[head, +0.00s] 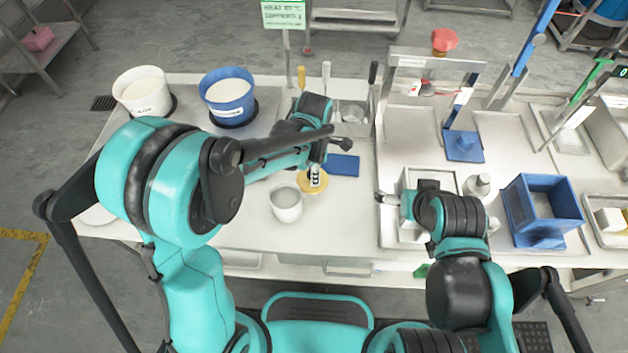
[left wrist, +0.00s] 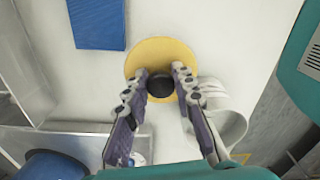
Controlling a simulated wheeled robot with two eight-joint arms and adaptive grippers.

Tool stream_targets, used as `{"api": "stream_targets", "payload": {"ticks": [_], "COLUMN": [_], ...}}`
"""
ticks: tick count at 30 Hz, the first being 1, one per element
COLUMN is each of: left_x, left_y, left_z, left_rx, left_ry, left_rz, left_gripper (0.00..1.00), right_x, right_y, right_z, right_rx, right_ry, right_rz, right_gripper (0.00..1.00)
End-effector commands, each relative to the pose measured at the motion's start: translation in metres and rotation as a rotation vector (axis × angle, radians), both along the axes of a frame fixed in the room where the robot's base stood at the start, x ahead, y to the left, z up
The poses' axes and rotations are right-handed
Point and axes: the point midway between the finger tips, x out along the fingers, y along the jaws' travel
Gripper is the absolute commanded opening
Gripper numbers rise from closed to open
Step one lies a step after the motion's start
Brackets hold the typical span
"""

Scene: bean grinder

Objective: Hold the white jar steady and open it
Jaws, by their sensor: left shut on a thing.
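The white jar (head: 286,207) stands on the left table with its top open; part of it shows in the left wrist view (left wrist: 233,128). A round yellow lid (head: 314,189) with a dark knob is just right of the jar in the head view. My left gripper (head: 316,176) is shut on the lid's knob, its two fingers on either side of it in the left wrist view (left wrist: 160,84). I cannot tell whether the lid touches the table. My right gripper (head: 386,198) is right of the jar, apart from it; its finger opening is unclear.
A blue flat block (head: 343,165) lies behind the lid. A white tub (head: 143,94) and a blue tub (head: 228,97) stand at the back left. A blue bin (head: 541,210) stands on the right table. The table's front left is fairly clear.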

Motion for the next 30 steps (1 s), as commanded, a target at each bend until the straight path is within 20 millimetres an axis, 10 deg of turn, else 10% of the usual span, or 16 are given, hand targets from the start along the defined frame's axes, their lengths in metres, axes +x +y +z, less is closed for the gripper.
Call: {"api": "stream_targets", "payload": {"ticks": [6, 18, 19, 21, 30], "left_x": [0.0, 0.0, 0.0, 0.0, 0.0], "left_y": [0.0, -0.001, -0.001, -0.001, -0.001], "left_z": [-0.035, -0.039, -0.038, -0.038, -0.036], "left_rx": [0.0, 0.0, 0.0, 0.0, 0.0], "left_ry": [0.0, 0.0, 0.0, 0.0, 0.0], "left_rz": [0.0, 0.0, 0.0, 0.0, 0.0], "left_gripper": [0.0, 0.0, 0.33, 0.45, 0.45], "right_x": [0.0, 0.0, 0.0, 0.0, 0.0], "right_y": [0.0, 0.0, 0.0, 0.0, 0.0], "right_z": [-0.018, -0.021, -0.02, -0.019, -0.018], "right_rx": [0.0, 0.0, 0.0, 0.0, 0.0], "right_ry": [0.0, 0.0, 0.0, 0.0, 0.0], "right_rz": [0.0, 0.0, 0.0, 0.0, 0.0], "right_gripper": [0.96, 0.96, 0.96, 0.96, 0.96]}}
